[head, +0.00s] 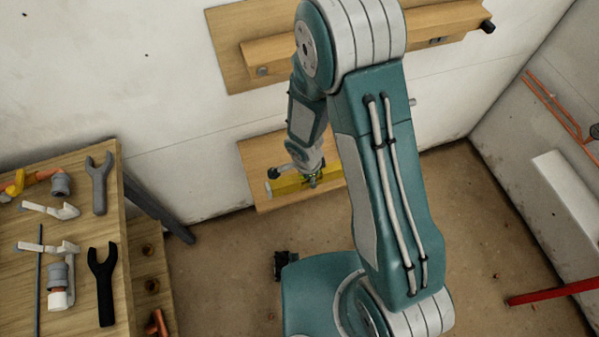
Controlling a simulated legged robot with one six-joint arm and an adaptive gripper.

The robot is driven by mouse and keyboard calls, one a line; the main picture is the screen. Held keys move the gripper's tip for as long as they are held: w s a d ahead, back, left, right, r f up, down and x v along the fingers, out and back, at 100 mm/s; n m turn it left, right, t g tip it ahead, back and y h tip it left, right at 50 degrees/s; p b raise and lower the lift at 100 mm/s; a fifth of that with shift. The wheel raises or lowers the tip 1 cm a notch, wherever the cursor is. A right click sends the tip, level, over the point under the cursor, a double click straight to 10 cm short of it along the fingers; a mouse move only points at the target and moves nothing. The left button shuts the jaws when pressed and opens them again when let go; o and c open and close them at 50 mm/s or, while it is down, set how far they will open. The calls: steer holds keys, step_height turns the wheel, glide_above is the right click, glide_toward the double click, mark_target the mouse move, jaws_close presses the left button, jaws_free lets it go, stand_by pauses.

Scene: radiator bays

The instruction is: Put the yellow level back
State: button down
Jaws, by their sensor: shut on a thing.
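The yellow level (291,186) is a long bar in front of a low wooden board at the base of the back wall. My gripper (312,181) is at the level and shut on it. My arm hides the level's right end and most of the fingers. I cannot tell whether the level touches the board.
The low wooden board (262,153) stands against the back wall. A wooden shelf (280,50) is mounted higher up. A workbench (75,230) at left holds wrenches and pipe fittings. A red bar (552,292) is at right. The floor (225,255) between is mostly clear.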

steer(key=w+a+f, duration=0.1)
steer(key=w+f, duration=0.1)
steer(key=w+a+f, duration=0.1)
steer(key=w+f, duration=0.1)
steer(key=w+a+f, duration=0.1)
steer(key=f, duration=0.1)
steer(key=shift+w+a, duration=0.2)
steer(key=shift+w, duration=0.2)
steer(key=shift+w+f, duration=0.2)
steer(key=shift+w, duration=0.05)
steer(key=shift+w+f, duration=0.2)
steer(key=shift+f, duration=0.1)
steer(key=shift+d+f, duration=0.15)
steer(key=shift+f, duration=0.45)
steer(key=shift+d+f, duration=0.15)
steer(key=shift+f, duration=0.7)
steer(key=shift+a, duration=0.2)
steer(key=shift+a, duration=0.1)
steer(key=shift+c, duration=1.7)
jaws_free()
steer(key=shift+f, duration=0.1)
